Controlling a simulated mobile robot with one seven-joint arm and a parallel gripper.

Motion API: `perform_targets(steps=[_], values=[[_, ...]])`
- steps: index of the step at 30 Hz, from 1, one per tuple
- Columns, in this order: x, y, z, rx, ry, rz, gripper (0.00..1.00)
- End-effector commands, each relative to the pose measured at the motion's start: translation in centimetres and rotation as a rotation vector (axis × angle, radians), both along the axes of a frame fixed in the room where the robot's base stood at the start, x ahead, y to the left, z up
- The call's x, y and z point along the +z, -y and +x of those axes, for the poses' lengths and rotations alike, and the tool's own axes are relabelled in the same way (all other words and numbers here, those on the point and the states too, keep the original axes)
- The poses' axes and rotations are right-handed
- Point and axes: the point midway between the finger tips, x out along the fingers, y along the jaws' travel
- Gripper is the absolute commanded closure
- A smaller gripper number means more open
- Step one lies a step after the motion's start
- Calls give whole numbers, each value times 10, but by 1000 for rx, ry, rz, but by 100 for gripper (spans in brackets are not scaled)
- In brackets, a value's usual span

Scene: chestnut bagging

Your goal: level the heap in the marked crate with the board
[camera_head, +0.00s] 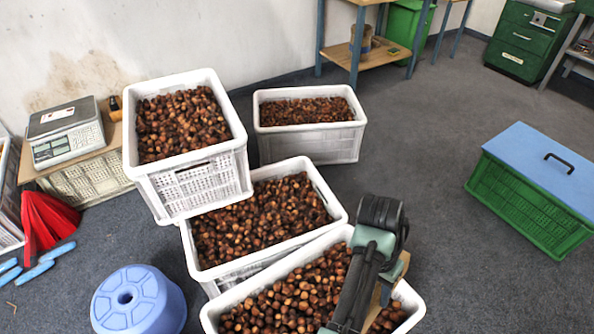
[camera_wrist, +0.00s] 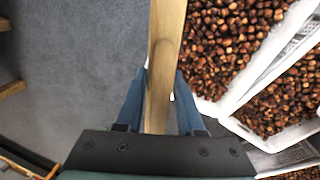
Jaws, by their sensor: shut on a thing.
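My gripper (camera_wrist: 160,98) is shut on a wooden board (camera_wrist: 164,52). In the wrist view the board runs up between the two blue fingers, with grey floor to its left and chestnuts to its right. In the head view a strip of the board (camera_head: 403,266) shows behind my arm, over the right end of the nearest white crate (camera_head: 270,277). That crate holds a heap of chestnuts (camera_head: 297,301), partly hidden by my arm. I cannot tell whether the board touches the chestnuts. No mark can be made out on any crate.
A second chestnut crate (camera_head: 337,208) stands right behind the nearest one. Two more filled white crates, a tall one (camera_head: 195,184) and a smaller one (camera_head: 310,143), stand behind. A blue stool (camera_head: 138,303) is at left. A green crate with blue lid (camera_head: 548,160) stands right, beyond clear floor.

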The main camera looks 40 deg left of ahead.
Motion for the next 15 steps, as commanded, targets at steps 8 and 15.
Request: perform_targets(steps=[8,15], values=[[-91,-77,2,-58,5,58,100],[-157,-141,-9,-122,13,108,100]])
